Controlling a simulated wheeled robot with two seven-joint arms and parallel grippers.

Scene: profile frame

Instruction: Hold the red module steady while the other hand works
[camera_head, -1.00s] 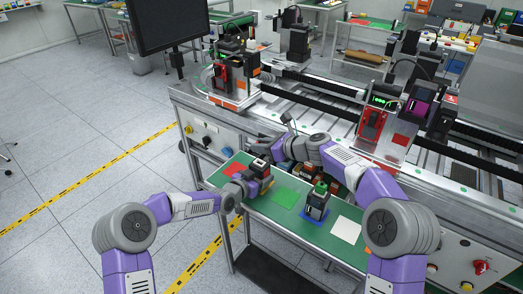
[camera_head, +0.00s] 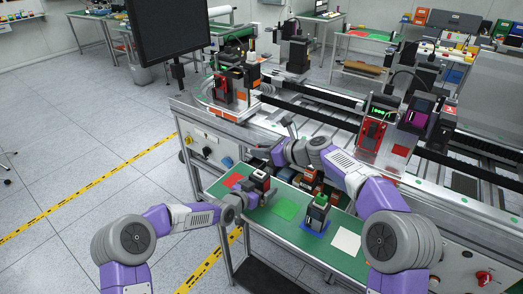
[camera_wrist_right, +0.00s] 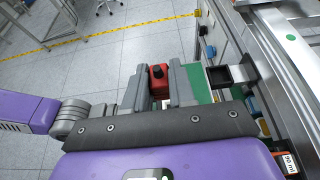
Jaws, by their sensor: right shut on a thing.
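The red module (camera_head: 260,181), with dark and light parts, stands upright on the green work surface beside the red pad in the head view. In the right wrist view the red module (camera_wrist_right: 158,78) shows its red top with a black knob, between the two grey fingers of my right gripper (camera_wrist_right: 156,88). My right gripper is shut on it; in the head view my right arm hides most of these fingers. My left gripper (camera_head: 238,200) is close to the module's near left side. Its fingers are too small and partly hidden to tell their opening or contact.
A red pad (camera_head: 234,180), a green pad (camera_head: 284,208) and a white pad (camera_head: 346,240) lie on the green surface. A dark module with a green top (camera_head: 317,211) stands on a blue pad. Several coloured parts sit behind. The conveyor machine (camera_head: 345,125) rises behind the table.

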